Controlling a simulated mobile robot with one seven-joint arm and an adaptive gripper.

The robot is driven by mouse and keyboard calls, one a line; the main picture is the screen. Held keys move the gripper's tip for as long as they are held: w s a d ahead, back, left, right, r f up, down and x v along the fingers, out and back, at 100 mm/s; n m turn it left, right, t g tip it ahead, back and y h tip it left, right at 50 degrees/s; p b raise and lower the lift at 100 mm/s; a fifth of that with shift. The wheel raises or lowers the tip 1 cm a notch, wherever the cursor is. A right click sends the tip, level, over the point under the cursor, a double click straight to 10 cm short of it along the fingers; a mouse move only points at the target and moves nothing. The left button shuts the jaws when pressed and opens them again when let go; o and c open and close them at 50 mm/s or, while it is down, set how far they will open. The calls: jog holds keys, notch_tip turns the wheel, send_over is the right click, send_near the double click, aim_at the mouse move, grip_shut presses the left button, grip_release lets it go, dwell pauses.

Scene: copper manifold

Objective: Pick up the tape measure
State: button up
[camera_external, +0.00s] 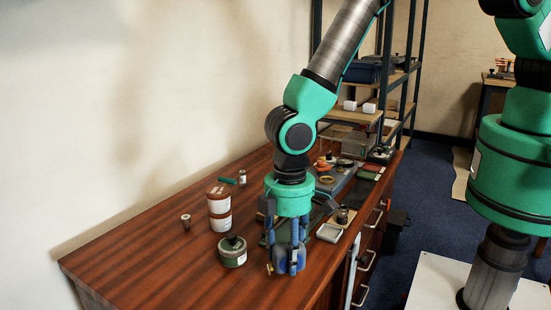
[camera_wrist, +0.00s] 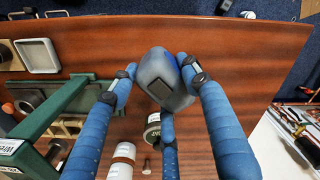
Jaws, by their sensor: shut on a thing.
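The tape measure looks like the rounded grey-blue body with a dark square patch (camera_wrist: 170,72) in the wrist view. My gripper (camera_wrist: 158,88) has blue padded fingers closed around it. In the external view my gripper (camera_external: 287,262) points straight down at the front part of the wooden bench. The tape measure (camera_external: 283,257) shows there only as a blue-grey patch between the fingers, largely hidden. I cannot tell whether it touches the bench top or is slightly above it.
A dark green tin (camera_external: 232,252) stands close left of my gripper, with stacked red-and-white tubs (camera_external: 219,208) behind it. A small spool (camera_external: 186,221) stands farther left. A pale square tray (camera_external: 329,233) lies to the right. The bench (camera_external: 150,262) is clear at front left.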

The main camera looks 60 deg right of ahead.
aim_at(303, 248)
jog(key=shift+s+d+r, duration=0.2)
jog(key=shift+s+d, duration=0.95)
jog(key=shift+d, duration=0.15)
